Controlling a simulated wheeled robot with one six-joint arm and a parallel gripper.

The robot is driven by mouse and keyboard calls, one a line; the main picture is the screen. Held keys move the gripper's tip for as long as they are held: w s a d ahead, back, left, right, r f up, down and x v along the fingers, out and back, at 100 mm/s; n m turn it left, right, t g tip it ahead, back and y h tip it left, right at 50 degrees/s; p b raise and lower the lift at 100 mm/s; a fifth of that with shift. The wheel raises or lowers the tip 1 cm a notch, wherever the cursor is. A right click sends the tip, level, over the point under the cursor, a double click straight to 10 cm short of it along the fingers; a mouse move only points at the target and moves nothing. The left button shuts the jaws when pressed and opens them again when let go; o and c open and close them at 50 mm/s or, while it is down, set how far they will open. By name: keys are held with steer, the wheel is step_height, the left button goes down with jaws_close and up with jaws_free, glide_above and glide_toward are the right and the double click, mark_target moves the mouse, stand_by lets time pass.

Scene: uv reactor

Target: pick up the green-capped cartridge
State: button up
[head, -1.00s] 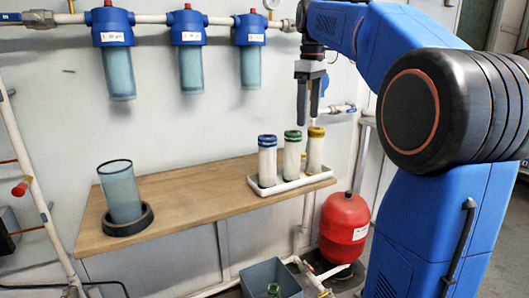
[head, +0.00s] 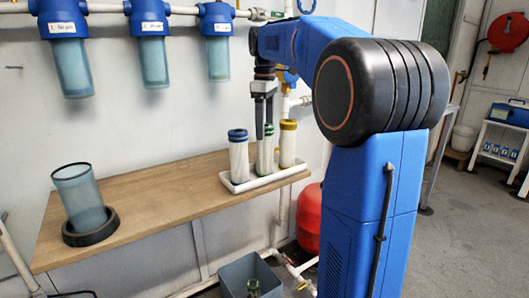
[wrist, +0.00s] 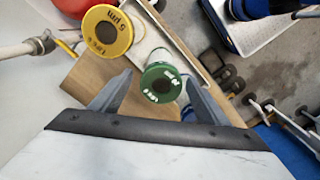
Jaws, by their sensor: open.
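The green-capped cartridge (head: 264,157) stands upright between the blue-capped cartridge (head: 238,158) and the yellow-capped cartridge (head: 288,146) in a white tray (head: 262,181). In the wrist view its green cap (wrist: 160,83) lies between the fingertips of my gripper (wrist: 158,90). My gripper (head: 264,130) points down over the green-capped cartridge in the head view, its fingers beside the cap. It is open, and nothing is held. The yellow cap (wrist: 106,32) shows beyond my left finger in the wrist view. Part of the green-capped cartridge is hidden by a finger in the head view.
The tray stands on a wooden bench (head: 165,208). A clear housing (head: 80,190) stands in a black ring (head: 91,228) at the left. Several blue filter heads (head: 140,18) hang on the wall above. A grey bin (head: 250,277) and a red tank (head: 308,218) are below. The bench's middle is clear.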

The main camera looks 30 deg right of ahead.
mark_target(265, 145)
steer(key=shift+s+f, duration=0.1)
steer(key=shift+f, duration=3.4)
steer(key=c, duration=1.2)
